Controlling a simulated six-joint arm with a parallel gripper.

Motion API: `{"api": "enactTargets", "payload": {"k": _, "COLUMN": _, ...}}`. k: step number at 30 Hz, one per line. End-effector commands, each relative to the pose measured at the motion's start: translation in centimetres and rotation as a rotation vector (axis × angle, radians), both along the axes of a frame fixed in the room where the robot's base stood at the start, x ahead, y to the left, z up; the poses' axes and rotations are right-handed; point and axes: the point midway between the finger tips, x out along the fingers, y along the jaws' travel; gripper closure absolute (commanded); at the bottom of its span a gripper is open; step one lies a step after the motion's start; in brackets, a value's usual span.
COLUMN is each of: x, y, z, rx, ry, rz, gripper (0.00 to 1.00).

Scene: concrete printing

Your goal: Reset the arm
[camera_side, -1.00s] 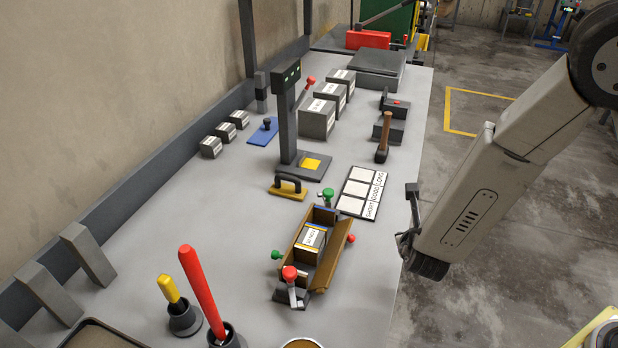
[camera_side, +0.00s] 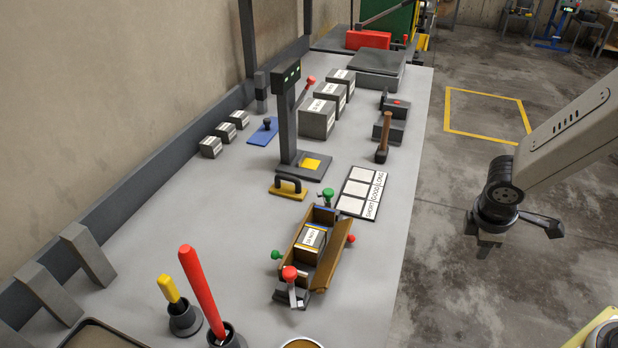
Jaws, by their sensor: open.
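My gripper (camera_side: 487,243) hangs at the end of my arm, right of the workbench (camera_side: 240,215) and over open floor. It is open, with nothing seen in it; its fingertips are small and dark, hard to make out. It is clear of the bench and touches none of the things on it.
Near the bench's right edge sit a brown mould (camera_side: 328,265) with a labelled block inside, a card (camera_side: 358,192) and a hammer (camera_side: 384,135). A press stand (camera_side: 287,115) and grey blocks (camera_side: 318,118) stand farther back. The floor with yellow lines (camera_side: 487,91) is free.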

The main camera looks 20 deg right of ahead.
Motion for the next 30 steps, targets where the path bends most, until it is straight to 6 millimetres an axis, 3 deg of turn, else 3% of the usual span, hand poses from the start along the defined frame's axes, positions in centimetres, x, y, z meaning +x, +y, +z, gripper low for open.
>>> {"api": "enactTargets", "payload": {"k": 6, "x": -0.2, "y": 0.1, "z": 1.6, "rx": 0.178, "ry": -0.13, "rz": -0.396, "gripper": 0.57}}
{"api": "enactTargets", "payload": {"k": 13, "x": 0.2, "y": 0.0, "z": 3.1, "rx": 0.317, "ry": -0.233, "rz": -0.71, "gripper": 0.57}}
{"api": "enactTargets", "payload": {"k": 18, "x": 0.3, "y": -0.1, "z": 3.5, "rx": 0.358, "ry": -0.262, "rz": -0.803, "gripper": 0.57}}
{"api": "enactTargets", "payload": {"k": 30, "x": 0.3, "y": -0.1, "z": 3.5, "rx": 0.362, "ry": -0.265, "rz": -0.811, "gripper": 0.57}}
